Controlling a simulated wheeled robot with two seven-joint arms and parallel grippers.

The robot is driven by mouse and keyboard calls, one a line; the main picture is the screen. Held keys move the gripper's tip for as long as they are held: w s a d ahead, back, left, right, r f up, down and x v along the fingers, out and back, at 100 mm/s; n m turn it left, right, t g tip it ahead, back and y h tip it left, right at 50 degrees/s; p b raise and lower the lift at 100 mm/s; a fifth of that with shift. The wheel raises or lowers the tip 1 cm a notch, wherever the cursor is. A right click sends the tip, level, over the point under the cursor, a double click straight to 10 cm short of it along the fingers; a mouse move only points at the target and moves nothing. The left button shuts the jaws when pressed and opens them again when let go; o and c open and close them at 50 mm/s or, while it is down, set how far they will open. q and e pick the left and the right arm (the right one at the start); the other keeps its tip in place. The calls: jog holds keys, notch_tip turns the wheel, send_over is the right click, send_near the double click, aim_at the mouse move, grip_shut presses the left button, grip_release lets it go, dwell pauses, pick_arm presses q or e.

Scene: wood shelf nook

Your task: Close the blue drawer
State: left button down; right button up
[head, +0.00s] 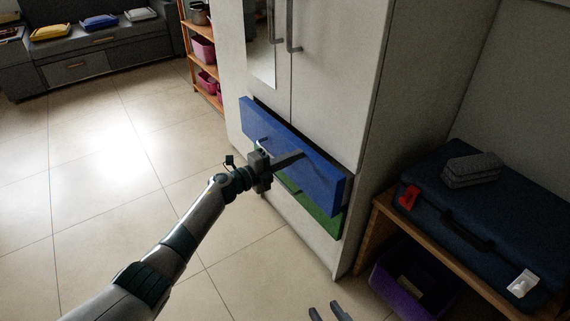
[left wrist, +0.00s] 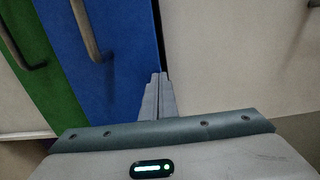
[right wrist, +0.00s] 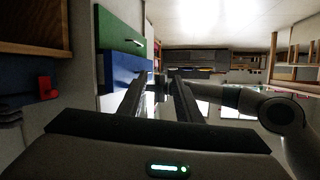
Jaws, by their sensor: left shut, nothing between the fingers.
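The blue drawer (head: 300,165) juts out from the front of the white wardrobe, with a dark gap along its top edge. It also shows in the left wrist view (left wrist: 125,45), with its bar handle (left wrist: 85,30), and in the right wrist view (right wrist: 125,70). My left gripper (head: 300,155) is shut and empty, its fingertips against or just in front of the blue drawer's face; contact is unclear. Its closed fingers show in the left wrist view (left wrist: 158,95). My right gripper (head: 329,312) is open and empty, low at the bottom edge, away from the drawer.
A green drawer (head: 325,218) sits just below the blue one. The wardrobe (head: 335,70) has tall doors with handles above. A wooden bench (head: 375,225) at the right holds a dark blue suitcase (head: 440,205), with a purple bin (head: 395,290) beneath. The tiled floor at left is clear.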

pick_arm(q)
jog(key=shift+w+d, duration=0.2)
jog(key=shift+d, duration=0.15)
pick_arm(e)
jog(key=shift+w+a+r+t, duration=0.2)
jog(key=shift+r+t, duration=0.2)
jog(key=shift+r, duration=0.3)
pick_arm(q)
jog(key=shift+a, duration=0.1)
